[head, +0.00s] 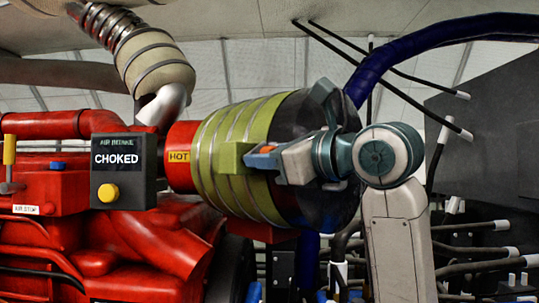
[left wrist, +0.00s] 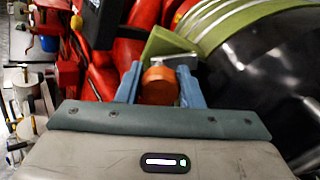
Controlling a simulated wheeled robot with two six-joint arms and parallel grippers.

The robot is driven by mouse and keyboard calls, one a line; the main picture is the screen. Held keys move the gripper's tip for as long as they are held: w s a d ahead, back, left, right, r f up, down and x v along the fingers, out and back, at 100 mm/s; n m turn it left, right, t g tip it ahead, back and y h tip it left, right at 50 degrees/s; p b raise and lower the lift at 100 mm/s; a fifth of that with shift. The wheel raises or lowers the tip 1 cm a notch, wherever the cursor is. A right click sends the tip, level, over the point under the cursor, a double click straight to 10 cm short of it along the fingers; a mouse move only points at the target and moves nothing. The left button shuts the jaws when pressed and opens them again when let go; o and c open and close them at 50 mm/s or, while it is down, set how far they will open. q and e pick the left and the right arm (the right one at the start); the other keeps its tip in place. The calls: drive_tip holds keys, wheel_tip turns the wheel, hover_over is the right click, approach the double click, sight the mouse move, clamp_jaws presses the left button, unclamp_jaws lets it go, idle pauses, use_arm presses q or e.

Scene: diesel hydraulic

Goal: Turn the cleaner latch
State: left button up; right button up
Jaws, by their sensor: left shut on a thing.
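The air cleaner (head: 238,120) is a lying cylinder with green ribs and a black end, in the middle of the head view. Its ribbed body also shows at the top right of the left wrist view (left wrist: 215,22). A green block (head: 232,157) stands out from its side. The orange cleaner latch (head: 267,149) is at this block; in the left wrist view the latch (left wrist: 158,82) sits between my two blue fingers. My left gripper (head: 262,161) is shut on the latch, and the fingers hide part of it. My right gripper is in neither view.
A red engine (head: 85,235) fills the left. A black box (head: 124,172) reading "CHOKED" has a yellow button (head: 108,193). A ribbed pipe (head: 155,65) rises above the cleaner. A dark blue hose (head: 430,40) arches over my arm. Several grey pipes lie at lower right.

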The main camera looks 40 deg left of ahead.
use_arm(q)
drive_tip(key=n, duration=0.2)
drive_tip(key=shift+n, duration=0.4)
drive_tip(key=n, duration=0.2)
drive_tip(key=shift+f+n, duration=0.1)
drive_tip(key=shift+n, duration=0.3)
drive_tip(key=n, duration=0.2)
drive_tip(key=shift+n, duration=0.3)
drive_tip(key=shift+s+n+b, duration=0.1)
drive_tip(key=shift+n+b, duration=0.25)
drive_tip(key=shift+n, duration=1.05)
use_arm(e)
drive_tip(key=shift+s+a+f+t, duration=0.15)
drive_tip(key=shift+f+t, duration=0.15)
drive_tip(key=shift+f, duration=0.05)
use_arm(q)
drive_tip(key=shift+n, duration=0.3)
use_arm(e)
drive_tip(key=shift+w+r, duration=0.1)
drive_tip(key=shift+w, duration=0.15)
use_arm(q)
drive_tip(key=o, duration=1)
drive_tip(key=shift+c, duration=0.2)
